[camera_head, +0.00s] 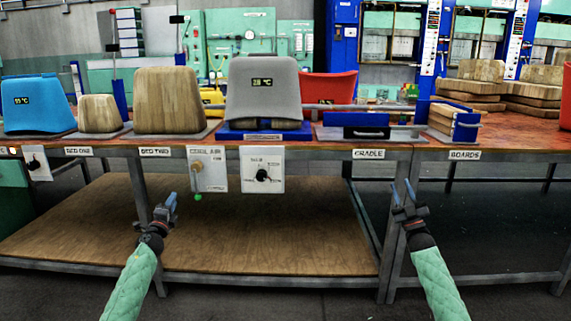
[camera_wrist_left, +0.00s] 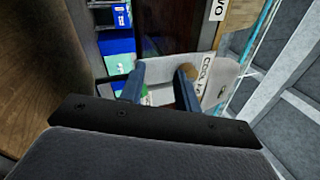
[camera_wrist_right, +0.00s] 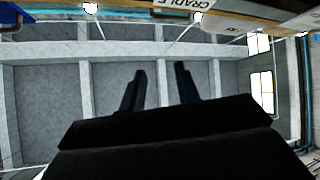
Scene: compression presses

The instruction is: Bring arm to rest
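My left gripper (camera_head: 165,202) is in front of the workbench, below its front edge and under the label of the second bed. In the left wrist view its two blue fingers (camera_wrist_left: 160,84) stand apart with nothing gripped between them. A white control panel with a knob shows beyond them. My right gripper (camera_head: 404,193) is in front of the bench, below the cradle label. In the right wrist view its two dark fingers (camera_wrist_right: 158,86) stand apart and empty. Both grippers point forward and up, clear of the bench in the head view.
The bench (camera_head: 325,146) carries a grey press cover (camera_head: 262,88), wooden blocks (camera_head: 169,98), a blue cover (camera_head: 36,103), a blue cradle (camera_head: 356,120) and stacked boards (camera_head: 470,88). Control panels (camera_head: 262,170) hang from its front edge. A lower wooden shelf (camera_head: 260,245) is empty.

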